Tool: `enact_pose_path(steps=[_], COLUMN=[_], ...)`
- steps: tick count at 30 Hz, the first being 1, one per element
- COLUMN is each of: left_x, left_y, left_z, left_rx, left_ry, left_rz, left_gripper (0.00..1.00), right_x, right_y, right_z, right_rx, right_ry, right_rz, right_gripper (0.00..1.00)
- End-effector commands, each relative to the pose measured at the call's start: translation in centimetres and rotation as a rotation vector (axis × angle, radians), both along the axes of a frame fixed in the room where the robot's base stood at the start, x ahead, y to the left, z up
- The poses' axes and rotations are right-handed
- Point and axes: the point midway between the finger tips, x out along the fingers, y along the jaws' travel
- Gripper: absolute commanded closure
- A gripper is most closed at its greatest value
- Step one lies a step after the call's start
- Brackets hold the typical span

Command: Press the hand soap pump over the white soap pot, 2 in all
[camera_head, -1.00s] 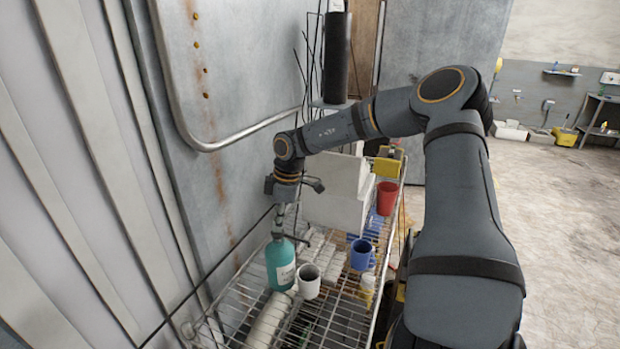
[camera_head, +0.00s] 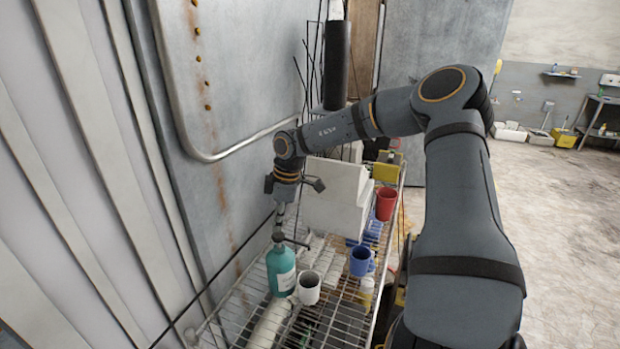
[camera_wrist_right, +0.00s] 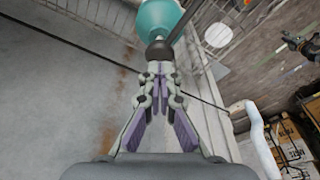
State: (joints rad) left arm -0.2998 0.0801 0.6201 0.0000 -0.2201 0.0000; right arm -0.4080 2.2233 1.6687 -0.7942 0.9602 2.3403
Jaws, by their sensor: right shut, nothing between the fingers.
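The hand soap pump is a teal bottle (camera_head: 281,270) with a dark pump head (camera_head: 278,237), upright on the wire rack. It also shows at the top of the right wrist view (camera_wrist_right: 158,17). The white soap pot (camera_head: 309,288) stands just right of the bottle, and the pump's spout points toward it. My right gripper (camera_head: 280,214) points down above the pump head. In the right wrist view its fingers (camera_wrist_right: 160,68) are shut with nothing between them, tips at the dark pump head; whether they touch it I cannot tell.
A blue mug (camera_head: 361,262), a red cup (camera_head: 386,203) and a small yellowish bottle (camera_head: 366,290) stand right of the pot on the wire rack (camera_head: 345,318). White boxes (camera_head: 335,205) are behind. The metal wall (camera_head: 235,190) is close on the left.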

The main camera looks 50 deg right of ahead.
Motion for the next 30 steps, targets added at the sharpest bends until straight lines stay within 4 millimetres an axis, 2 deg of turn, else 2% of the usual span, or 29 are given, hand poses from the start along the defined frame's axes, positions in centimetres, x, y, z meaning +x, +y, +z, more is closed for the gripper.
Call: enact_pose_path(steps=[12,27,30], left_x=[0.0,0.0,0.0], left_y=[0.0,0.0,0.0], left_z=[0.3,6.0,6.2], left_rx=[0.000,0.000,0.000], left_ry=[0.000,0.000,0.000], left_rz=[0.000,0.000,0.000], left_gripper=[0.60,0.60,0.60], right_x=[0.0,0.0,0.0], right_y=[0.0,0.0,0.0], right_z=[0.3,6.0,6.3], right_rx=[-0.001,-0.001,-0.001], right_ry=[-0.001,-0.001,-0.001], right_rz=[0.000,0.000,0.000], right_gripper=[1.00,1.00,1.00])
